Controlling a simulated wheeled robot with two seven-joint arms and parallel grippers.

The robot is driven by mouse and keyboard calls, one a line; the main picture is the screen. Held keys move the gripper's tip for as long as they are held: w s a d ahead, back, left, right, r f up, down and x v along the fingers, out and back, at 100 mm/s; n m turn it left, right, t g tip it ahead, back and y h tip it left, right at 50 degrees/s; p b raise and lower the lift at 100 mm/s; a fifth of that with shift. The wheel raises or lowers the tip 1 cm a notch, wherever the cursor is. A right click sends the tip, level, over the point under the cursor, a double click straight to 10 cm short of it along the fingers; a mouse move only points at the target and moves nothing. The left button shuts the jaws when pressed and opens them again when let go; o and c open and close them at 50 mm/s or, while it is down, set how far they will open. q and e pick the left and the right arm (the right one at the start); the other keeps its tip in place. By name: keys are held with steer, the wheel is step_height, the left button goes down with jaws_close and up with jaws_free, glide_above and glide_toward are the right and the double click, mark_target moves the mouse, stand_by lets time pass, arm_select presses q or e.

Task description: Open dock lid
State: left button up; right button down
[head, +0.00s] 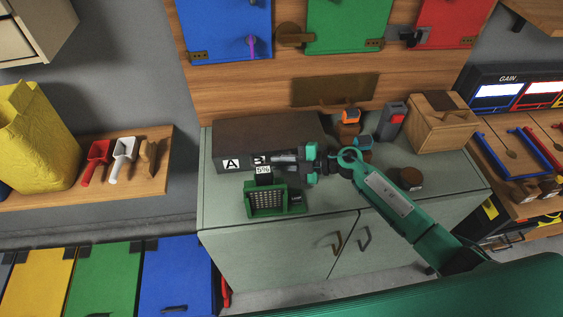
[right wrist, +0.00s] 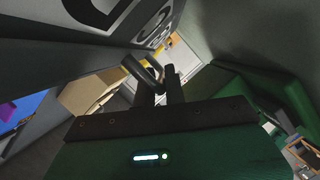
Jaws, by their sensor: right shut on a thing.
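A dark box (head: 235,140), which I take to be the dock, stands at the back left of the grey-green cabinet (head: 225,207). White labels A and B are on its front face. Its top looks flat and closed. My right gripper (head: 284,157) is at the front of the box, by the B label, with its arm reaching in from the right. Its dark fingers (right wrist: 155,85) are shut on a small dark part, perhaps a handle; its shape is mostly hidden. A dark face with large pale markings fills the upper left of the right wrist view. My left gripper is not in view.
A green grated unit (head: 266,199) with a 5% tag stands just below the gripper. Orange-topped (head: 350,116) and grey-red (head: 393,120) devices, a wooden box (head: 443,124) and a brown round piece (head: 410,178) stand to the right. The cabinet's front left corner is clear.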

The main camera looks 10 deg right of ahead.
steer(key=r+p, duration=0.2)
steer(key=p, duration=0.1)
steer(key=r+m+p, duration=0.1)
steer(key=r+p, duration=0.1)
steer(key=p, duration=0.1)
steer(key=r+m+g+p, duration=0.1)
steer(key=r+p, duration=0.1)
steer(key=p, duration=0.2)
steer(key=shift+w+r, duration=0.1)
steer(key=shift+w, duration=0.2)
steer(key=shift+m+g+h, duration=0.3)
steer(key=shift+m, duration=0.3)
steer(key=shift+w+r+p, duration=0.4)
steer(key=shift+r+p, duration=0.5)
steer(key=shift+w+r+p, duration=0.4)
steer(key=shift+r+p, duration=0.45)
steer(key=shift+p, duration=0.1)
steer(key=shift+w+r+p, duration=0.4)
steer(key=shift+r+p, duration=0.5)
